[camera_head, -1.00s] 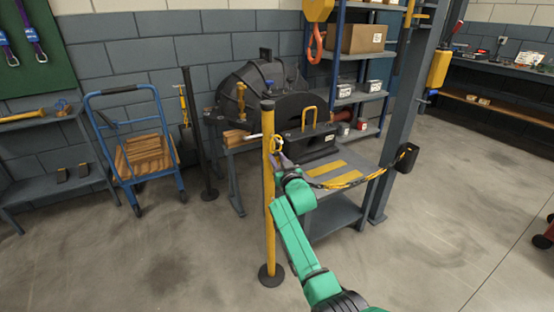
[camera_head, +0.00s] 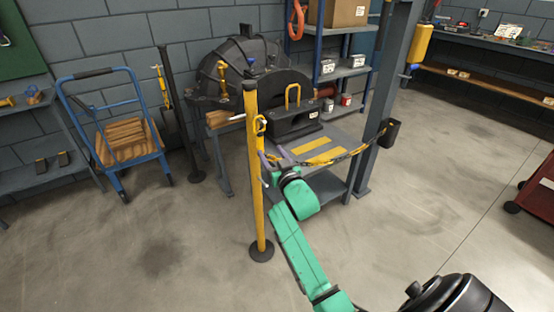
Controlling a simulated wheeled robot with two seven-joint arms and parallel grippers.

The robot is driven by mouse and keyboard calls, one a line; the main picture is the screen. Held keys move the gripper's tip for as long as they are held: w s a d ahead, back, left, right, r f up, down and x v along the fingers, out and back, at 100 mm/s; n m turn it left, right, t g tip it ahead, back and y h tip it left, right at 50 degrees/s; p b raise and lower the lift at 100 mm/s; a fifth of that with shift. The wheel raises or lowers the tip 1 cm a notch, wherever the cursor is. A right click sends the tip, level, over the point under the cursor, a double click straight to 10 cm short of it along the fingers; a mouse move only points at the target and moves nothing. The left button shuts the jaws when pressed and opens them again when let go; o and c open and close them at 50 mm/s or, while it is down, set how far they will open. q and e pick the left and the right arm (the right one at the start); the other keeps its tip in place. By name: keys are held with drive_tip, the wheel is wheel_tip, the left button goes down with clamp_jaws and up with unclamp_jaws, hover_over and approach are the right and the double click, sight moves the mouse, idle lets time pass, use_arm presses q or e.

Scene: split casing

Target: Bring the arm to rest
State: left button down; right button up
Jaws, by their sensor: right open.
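My right arm, green, reaches in from the bottom of the head view. Its right gripper (camera_head: 271,158) is open, with purple-grey fingers close beside the yellow post (camera_head: 254,185). Whether the fingers touch the post or the strap cannot be told. A black and yellow strap (camera_head: 335,159) runs from near the post to a black holder (camera_head: 390,132) on the grey column. My left gripper is not in view.
A black split casing (camera_head: 240,72) stands on a grey bench behind the post. A blue cart (camera_head: 112,130) with wood stands at the left. Shelves (camera_head: 345,72) stand behind the column. A red cart (camera_head: 538,195) is at the right edge. The floor (camera_head: 430,210) at right is clear.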

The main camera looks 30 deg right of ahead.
drive_tip(key=s+a, duration=0.1)
drive_tip(key=s, duration=0.4)
drive_tip(key=s+a+f+n+g+y, duration=0.1)
drive_tip(key=s+a+f+g, duration=0.15)
drive_tip(key=f, duration=0.95)
drive_tip(key=s+a+f+n+g+y, duration=0.1)
drive_tip(key=a+f+g, duration=0.15)
drive_tip(key=f, duration=0.85)
drive_tip(key=s+a+f+g+y, duration=0.1)
drive_tip(key=s+f+g, duration=0.1)
drive_tip(key=s+f, duration=0.35)
drive_tip(key=s+a+f+g, duration=0.1)
drive_tip(key=s+f+g, duration=0.15)
drive_tip(key=f, duration=0.55)
drive_tip(key=s+f+n+g, duration=0.1)
drive_tip(key=s+f+g, duration=0.1)
drive_tip(key=s+f, duration=0.6)
drive_tip(key=s+f+n+g, duration=0.1)
drive_tip(key=s+f+g, duration=0.2)
drive_tip(key=s, duration=1)
drive_tip(key=s+f+g, duration=0.2)
drive_tip(key=s+f, duration=0.4)
drive_tip(key=s, duration=0.4)
wheel_tip(320, 180, up, 12)
drive_tip(key=s+p, duration=0.1)
drive_tip(key=p, duration=1.1)
drive_tip(key=shift+s+d, duration=0.2)
drive_tip(key=shift+d, duration=0.05)
